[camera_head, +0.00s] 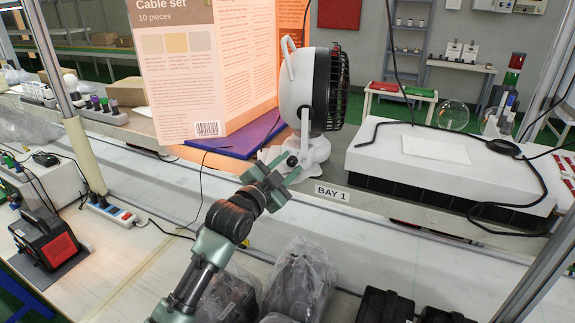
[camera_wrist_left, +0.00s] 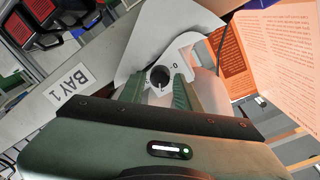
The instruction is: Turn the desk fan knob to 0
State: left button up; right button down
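The white desk fan (camera_head: 299,85) stands on the bench behind the BAY 1 label, its black grille facing right. Its dark round knob (camera_head: 292,161) is low on the front of the base. In the left wrist view the knob (camera_wrist_left: 160,76) sits on the white base with small printed marks around it, one like a 0 at its upper right. My left gripper (camera_head: 283,165) is at the fan base. In the wrist view its two green fingers (camera_wrist_left: 159,84) are apart, one on each side of the knob, with gaps showing. Contact cannot be told. My right gripper is not in view.
A large cable set sheet (camera_head: 180,75) stands left of the fan, above a purple folder (camera_head: 240,135). A white box-like unit (camera_head: 400,155) with a black cable lies to the right. Bagged dark items (camera_head: 300,275) are in front. The BAY 1 label (camera_head: 333,194) is on the bench edge.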

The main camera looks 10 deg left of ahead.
pick_arm(q)
grip_shut()
jog(key=shift+r+n+p, duration=0.1)
jog(key=shift+n+p, duration=0.5)
jog(key=shift+n, duration=0.6)
jog(key=n, duration=0.3)
jog(key=shift+p, duration=0.35)
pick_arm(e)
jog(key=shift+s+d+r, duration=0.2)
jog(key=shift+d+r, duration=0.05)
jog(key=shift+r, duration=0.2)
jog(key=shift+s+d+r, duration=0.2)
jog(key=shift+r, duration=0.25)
pick_arm(q)
grip_release()
